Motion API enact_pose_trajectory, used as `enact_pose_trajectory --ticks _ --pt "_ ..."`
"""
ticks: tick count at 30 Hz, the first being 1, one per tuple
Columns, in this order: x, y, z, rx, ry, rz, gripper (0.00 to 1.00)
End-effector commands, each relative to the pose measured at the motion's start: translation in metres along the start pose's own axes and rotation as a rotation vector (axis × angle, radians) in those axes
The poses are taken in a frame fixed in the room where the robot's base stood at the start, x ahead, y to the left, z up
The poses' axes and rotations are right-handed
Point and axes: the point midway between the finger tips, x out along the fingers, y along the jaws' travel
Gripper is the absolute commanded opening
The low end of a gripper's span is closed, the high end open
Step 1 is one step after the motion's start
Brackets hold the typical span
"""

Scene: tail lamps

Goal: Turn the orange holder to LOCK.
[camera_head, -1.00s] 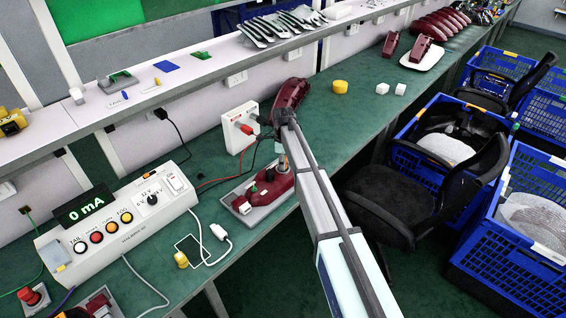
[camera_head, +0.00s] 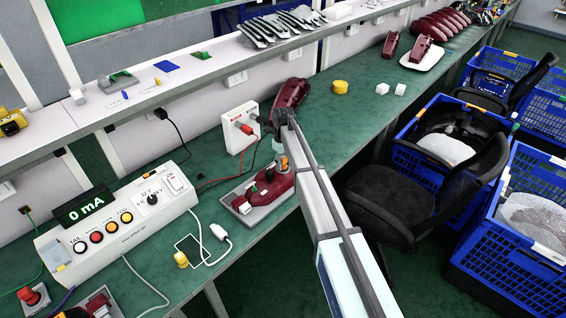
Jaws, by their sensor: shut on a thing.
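The dark red tail lamp (camera_head: 272,189) lies on a grey fixture plate (camera_head: 254,217) on the green bench, near the middle of the camera_head view. A small orange holder (camera_head: 284,163) stands up at the lamp's far right end. My gripper (camera_head: 281,157) reaches down there from the end of my arm and is shut on the orange holder. The fingers are small and partly hidden, so the holder's angle and any LOCK mark cannot be read.
A white socket box (camera_head: 240,130) with red and black leads stands just behind the lamp. A control box (camera_head: 118,226) reading 0 mA is at left. A second red lamp (camera_head: 292,93) stands behind my arm. A yellow cylinder (camera_head: 340,87) and white cubes lie farther right.

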Motion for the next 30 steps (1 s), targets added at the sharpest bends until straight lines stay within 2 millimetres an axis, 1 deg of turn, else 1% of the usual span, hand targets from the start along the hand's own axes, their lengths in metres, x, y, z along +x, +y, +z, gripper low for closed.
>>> enact_pose_trajectory --ticks 1,3,6,13,14,15,16,26,30 --pt "0.003 0.001 -0.002 0.05 0.005 0.003 0.0" --pt "0.004 0.001 -0.002 0.114 0.005 0.003 0.0" --pt "0.004 0.001 -0.002 0.168 0.006 0.003 0.0" --pt "0.005 0.002 -0.002 0.182 0.007 0.004 0.0" --pt "0.005 0.002 -0.002 0.181 0.007 0.004 0.44" --pt "0.004 0.002 -0.002 0.181 0.007 0.004 0.58" --pt "0.004 0.002 -0.002 0.181 0.006 0.004 0.67" --pt "0.001 0.001 -0.001 0.179 0.003 0.002 0.67" --pt "-0.008 0.001 -0.001 0.179 0.002 0.001 0.67"
